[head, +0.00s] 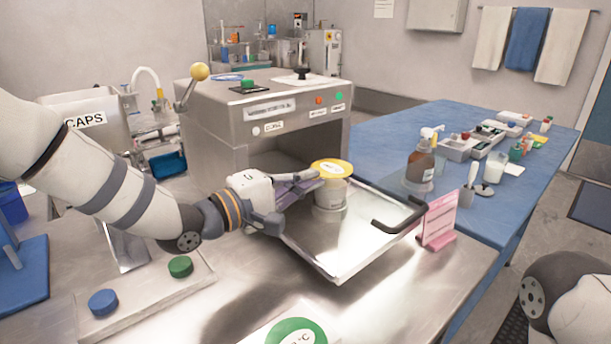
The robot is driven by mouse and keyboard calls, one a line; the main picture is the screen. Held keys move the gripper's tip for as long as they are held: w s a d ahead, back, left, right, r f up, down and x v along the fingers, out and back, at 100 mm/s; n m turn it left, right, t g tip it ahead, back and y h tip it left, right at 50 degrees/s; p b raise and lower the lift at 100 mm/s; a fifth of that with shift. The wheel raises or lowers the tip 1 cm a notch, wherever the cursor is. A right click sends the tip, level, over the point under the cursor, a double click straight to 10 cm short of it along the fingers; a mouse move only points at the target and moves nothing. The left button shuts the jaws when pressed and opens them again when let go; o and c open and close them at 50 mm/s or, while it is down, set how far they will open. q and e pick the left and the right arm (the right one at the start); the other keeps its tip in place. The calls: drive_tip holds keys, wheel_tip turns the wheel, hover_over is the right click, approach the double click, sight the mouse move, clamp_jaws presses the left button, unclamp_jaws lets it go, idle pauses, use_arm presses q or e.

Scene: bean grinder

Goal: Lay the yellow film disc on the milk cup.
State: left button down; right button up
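The yellow film disc (332,168), with a white label, lies over the mouth of the pale milk cup (330,193). From this view I cannot tell whether it rests fully on the rim. The cup stands upright on the steel tray (345,245) in front of the machine. My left gripper (308,184) is at the cup's left, with its fingertips close to the disc's left edge. The view does not show clearly whether the fingers touch the disc or are closed on it. My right gripper is out of view; only part of that arm shows at lower right.
The steel machine (265,115) with a yellow-knobbed lever (199,72) stands behind the tray. A black handle (402,218) and a pink sign (438,222) are at right. A brown pump bottle (420,165) stands on the blue table. Blue (103,302) and green (180,266) discs lie front left.

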use_arm(q)
drive_tip(key=shift+f, duration=0.1)
idle(0.3)
drive_tip(key=shift+f, duration=0.25)
drive_tip(key=shift+f, duration=0.15)
drive_tip(key=shift+f, duration=0.25)
idle(0.6)
drive_tip(key=shift+f, duration=0.35)
drive_tip(key=shift+r, duration=0.1)
drive_tip(key=c, duration=2.3)
unclamp_jaws()
